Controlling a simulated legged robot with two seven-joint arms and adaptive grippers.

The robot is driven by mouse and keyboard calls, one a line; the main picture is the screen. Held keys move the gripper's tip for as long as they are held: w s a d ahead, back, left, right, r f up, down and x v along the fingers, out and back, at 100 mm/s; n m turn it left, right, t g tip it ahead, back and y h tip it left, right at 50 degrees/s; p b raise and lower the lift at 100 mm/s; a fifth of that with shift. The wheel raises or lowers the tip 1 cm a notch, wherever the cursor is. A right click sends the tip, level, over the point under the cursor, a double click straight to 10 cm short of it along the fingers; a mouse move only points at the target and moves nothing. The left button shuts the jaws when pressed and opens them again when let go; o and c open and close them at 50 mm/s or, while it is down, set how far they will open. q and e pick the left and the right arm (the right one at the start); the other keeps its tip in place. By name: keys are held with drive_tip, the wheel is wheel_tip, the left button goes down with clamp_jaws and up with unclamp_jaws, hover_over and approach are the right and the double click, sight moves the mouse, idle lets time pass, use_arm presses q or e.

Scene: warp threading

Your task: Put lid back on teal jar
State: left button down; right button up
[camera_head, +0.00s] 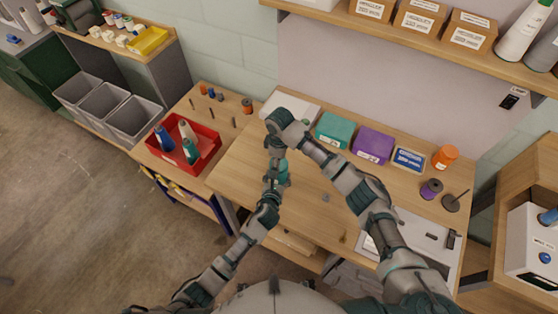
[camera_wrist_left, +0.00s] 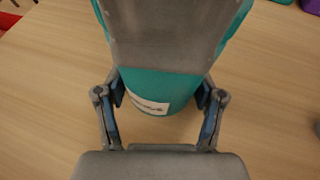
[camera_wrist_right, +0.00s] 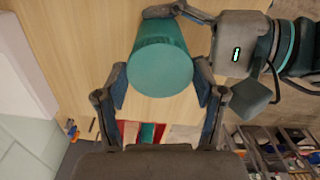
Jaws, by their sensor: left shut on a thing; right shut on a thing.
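The teal jar (camera_head: 283,168) stands on the wooden table in front of me, mostly covered by my arms in the head view. In the left wrist view, the jar (camera_wrist_left: 165,88), with a white label, sits between the fingers of my left gripper (camera_wrist_left: 160,105), which is shut on it. My right gripper (camera_wrist_right: 160,100) is above the jar, with its fingers on both sides of a round teal top (camera_wrist_right: 160,70), which I take for the lid. The right wrist view shows it in line with the jar body; whether it is seated or just above is unclear.
A white box (camera_head: 290,107), a teal box (camera_head: 336,130), a purple box (camera_head: 373,145), a blue box (camera_head: 408,160) and an orange bottle (camera_head: 445,156) line the table's back. A red bin (camera_head: 205,153) with cones stands left. The table's middle is mostly clear.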

use_arm(q)
drive_tip(key=shift+s+f, duration=0.1)
drive_tip(key=shift+f, duration=0.1)
use_arm(e)
drive_tip(key=m, duration=0.6)
drive_tip(key=shift+f, duration=0.1)
drive_tip(key=m, duration=0.7)
use_arm(q)
drive_tip(key=shift+a, duration=0.1)
use_arm(e)
drive_tip(key=o, duration=1.3)
